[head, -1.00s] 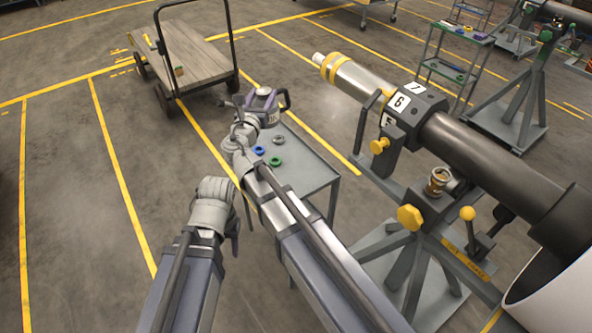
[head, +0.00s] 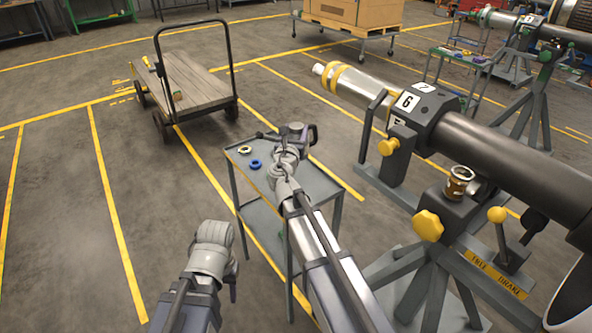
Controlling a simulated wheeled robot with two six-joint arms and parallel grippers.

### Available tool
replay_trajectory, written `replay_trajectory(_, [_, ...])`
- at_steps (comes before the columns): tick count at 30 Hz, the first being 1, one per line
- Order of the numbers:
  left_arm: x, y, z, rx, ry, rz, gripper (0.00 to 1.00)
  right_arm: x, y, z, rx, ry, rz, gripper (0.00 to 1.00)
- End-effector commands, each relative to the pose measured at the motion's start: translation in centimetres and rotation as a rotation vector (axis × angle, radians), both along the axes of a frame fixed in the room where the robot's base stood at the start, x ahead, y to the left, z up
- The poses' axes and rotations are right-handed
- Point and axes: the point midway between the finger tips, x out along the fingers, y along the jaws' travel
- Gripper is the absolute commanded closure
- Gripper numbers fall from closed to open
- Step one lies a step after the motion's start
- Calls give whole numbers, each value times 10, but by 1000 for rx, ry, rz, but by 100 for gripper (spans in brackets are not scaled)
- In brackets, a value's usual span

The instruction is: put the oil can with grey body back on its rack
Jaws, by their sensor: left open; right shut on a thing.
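The oil can (head: 297,131) is small in the head view, with a greyish body and a dark handle at its right. My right gripper (head: 287,148) is shut on it, over the grey tool cart (head: 318,182). My gripper and wrist hide much of the can, and I cannot tell whether it touches the cart top. My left gripper (head: 233,280) is open and empty, low at the left of the cart; its fingers are partly hidden by the wrist. I cannot make out which thing is the can's rack.
A flatbed trolley (head: 190,84) is at the back left. The floor at left is clear.

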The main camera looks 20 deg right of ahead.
Motion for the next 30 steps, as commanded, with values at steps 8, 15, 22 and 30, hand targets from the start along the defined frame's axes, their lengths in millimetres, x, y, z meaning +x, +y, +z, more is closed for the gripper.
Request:
replay_trajectory(8, [0,0,-45,0,0,0,50,0,0,-45,-1,0,0,100])
replay_trajectory(15, [0,0,-59,0,0,0,50,0,0,-59,-1,0,0,100])
replay_trajectory(22, [0,0,-68,0,0,0,50,0,0,-68,-1,0,0,100])
replay_trajectory(30, [0,0,-97,0,0,0,50,0,0,-97,-1,0,0,100])
